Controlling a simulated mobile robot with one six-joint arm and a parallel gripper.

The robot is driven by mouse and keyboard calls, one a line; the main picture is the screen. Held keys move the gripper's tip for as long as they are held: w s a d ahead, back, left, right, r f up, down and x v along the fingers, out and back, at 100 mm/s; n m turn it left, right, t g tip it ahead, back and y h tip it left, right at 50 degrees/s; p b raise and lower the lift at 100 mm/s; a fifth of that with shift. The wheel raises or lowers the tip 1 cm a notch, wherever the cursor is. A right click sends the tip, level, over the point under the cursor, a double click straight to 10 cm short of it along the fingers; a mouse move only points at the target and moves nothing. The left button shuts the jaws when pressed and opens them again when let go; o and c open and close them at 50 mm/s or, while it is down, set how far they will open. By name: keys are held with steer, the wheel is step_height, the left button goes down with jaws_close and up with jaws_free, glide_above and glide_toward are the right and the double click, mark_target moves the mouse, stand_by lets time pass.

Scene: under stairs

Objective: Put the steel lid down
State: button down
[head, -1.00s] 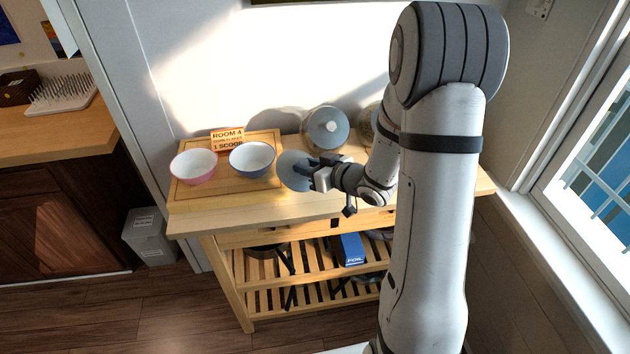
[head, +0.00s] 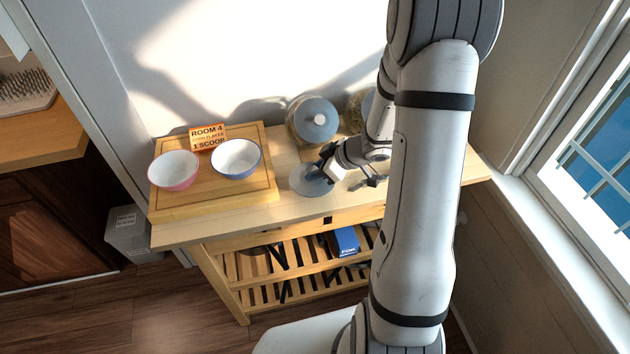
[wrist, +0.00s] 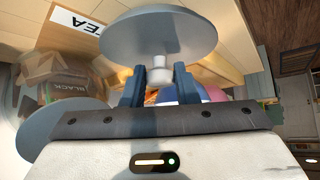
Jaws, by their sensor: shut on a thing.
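The steel lid (head: 308,181) is a round grey disc over the cart top, to the right of the cutting board. My gripper (head: 329,170) is at the lid's right side in the head view. In the wrist view, the lid (wrist: 160,30) is beyond the fingertips, and my gripper (wrist: 159,80) is shut on its small knob. The lid looks roughly level and close above or on the wooden top; I cannot tell whether it touches. My gripper hides part of the lid in the head view.
A jar with a grey lid (head: 314,118) stands behind my gripper. Bare wood (head: 270,208) lies along the front edge.

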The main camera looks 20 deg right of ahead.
step_height(320, 180, down, 4)
steer(key=shift+a+r+b, duration=0.1)
steer(key=shift+b, duration=0.2)
steer(key=shift+s, duration=0.1)
steer(key=c, duration=1.1)
jaws_free()
